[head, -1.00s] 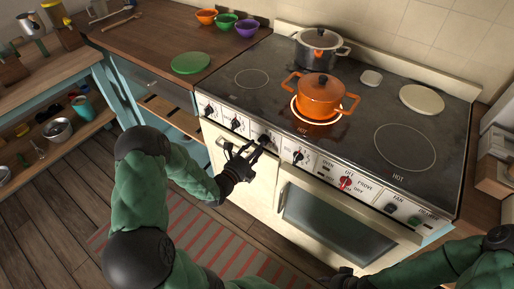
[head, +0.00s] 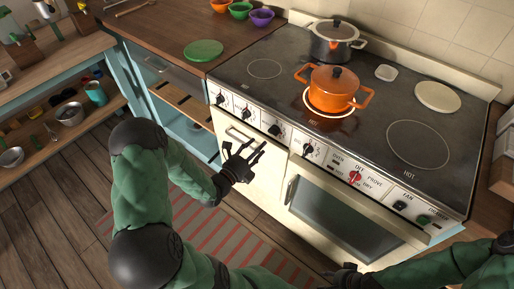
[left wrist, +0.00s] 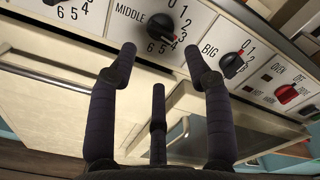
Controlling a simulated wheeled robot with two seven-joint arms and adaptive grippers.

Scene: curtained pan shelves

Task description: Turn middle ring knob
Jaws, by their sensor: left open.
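In the head view the knob (head: 274,130) sits on the white front panel of the stove (head: 240,107). My left gripper (head: 250,148) is open and empty in front of the panel, below and left of the knob, apart from it. In the left wrist view its fingers (left wrist: 160,54) are spread below the knob. My right gripper (head: 345,274) is dark and partly cut off at the bottom edge; its fingers are unclear.
An orange pot (head: 333,88) stands on a ringed burner, with a steel pot (head: 334,40) behind it. The BIG knob (left wrist: 232,65) and red oven knob (left wrist: 287,95) are to the right. Cupboard and oven handles (head: 290,190) stick out below the panel.

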